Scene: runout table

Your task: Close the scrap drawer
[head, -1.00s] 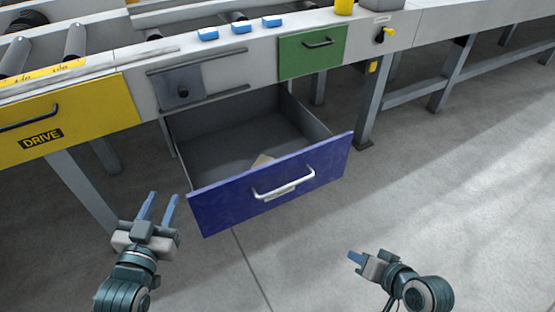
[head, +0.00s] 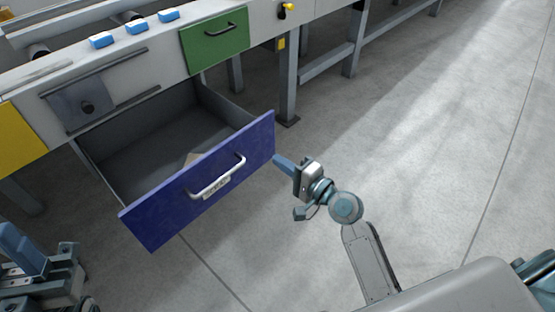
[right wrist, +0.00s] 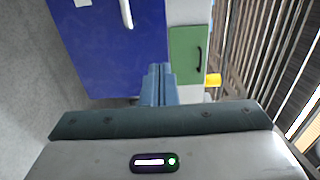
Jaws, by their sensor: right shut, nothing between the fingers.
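The scrap drawer (head: 160,215) has a blue front with a white bar handle (head: 217,178) and a small tag. It stands pulled well out from under the table, and a tan scrap (head: 192,158) lies inside. My right gripper (head: 280,162) is shut and empty, close to the right end of the blue front; I cannot tell whether it touches. In the right wrist view its fingers (right wrist: 158,72) are together, with the blue front (right wrist: 105,50) at upper left. My left gripper (head: 22,250) is at the lower left, partly cut off, left of the drawer.
A closed green drawer (head: 215,42) and a grey panel with a knob (head: 85,105) are above the scrap drawer. A yellow panel (head: 20,130) is at the left. A table leg (head: 288,85) stands behind the drawer's right end. The floor to the right is clear.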

